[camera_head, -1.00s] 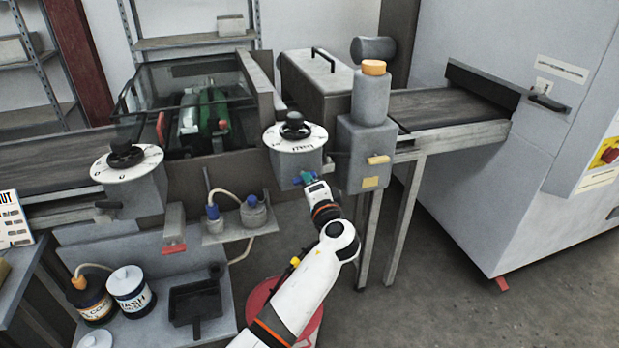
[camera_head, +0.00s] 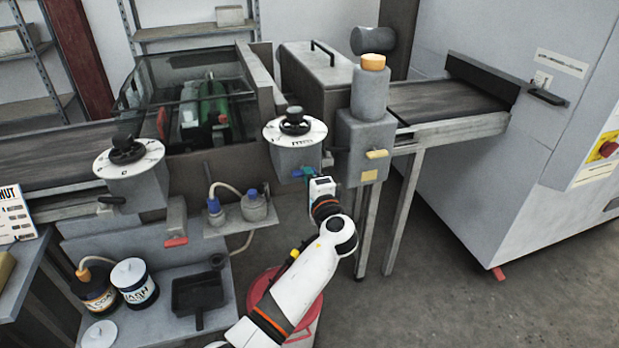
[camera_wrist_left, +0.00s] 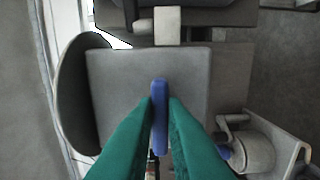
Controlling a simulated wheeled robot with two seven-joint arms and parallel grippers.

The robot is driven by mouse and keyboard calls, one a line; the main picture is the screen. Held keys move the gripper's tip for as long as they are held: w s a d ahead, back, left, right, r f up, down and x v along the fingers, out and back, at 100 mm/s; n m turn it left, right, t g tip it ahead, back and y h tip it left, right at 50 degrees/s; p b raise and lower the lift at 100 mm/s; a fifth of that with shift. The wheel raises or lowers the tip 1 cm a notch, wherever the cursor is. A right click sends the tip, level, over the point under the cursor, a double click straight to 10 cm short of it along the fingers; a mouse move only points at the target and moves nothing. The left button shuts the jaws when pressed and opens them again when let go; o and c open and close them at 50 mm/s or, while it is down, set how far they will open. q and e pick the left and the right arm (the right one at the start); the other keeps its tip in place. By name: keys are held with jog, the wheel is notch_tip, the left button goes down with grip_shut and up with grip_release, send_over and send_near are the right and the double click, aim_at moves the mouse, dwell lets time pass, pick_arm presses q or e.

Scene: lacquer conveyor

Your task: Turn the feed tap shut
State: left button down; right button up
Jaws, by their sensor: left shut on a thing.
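The feed tap appears to be the blue lever (camera_head: 297,173) on the front of the grey box under the right-hand dial (camera_head: 295,130). In the left wrist view the blue lever (camera_wrist_left: 159,118) points straight along the picture's vertical. My left gripper (camera_head: 308,173) has green fingers, which also show in the left wrist view (camera_wrist_left: 160,125). They are closed around the lever, one on each side. The fingers hide part of the lever in the head view. My right gripper is not in view.
A red drum (camera_head: 268,285) stands under my arm. A left dial (camera_head: 127,155) sits farther left.

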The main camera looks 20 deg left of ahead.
pick_arm(q)
jog(key=c, duration=1.5)
grip_release()
jog(key=b+v, duration=0.1)
jog(key=v, duration=1.1)
jog(key=shift+b, duration=0.3)
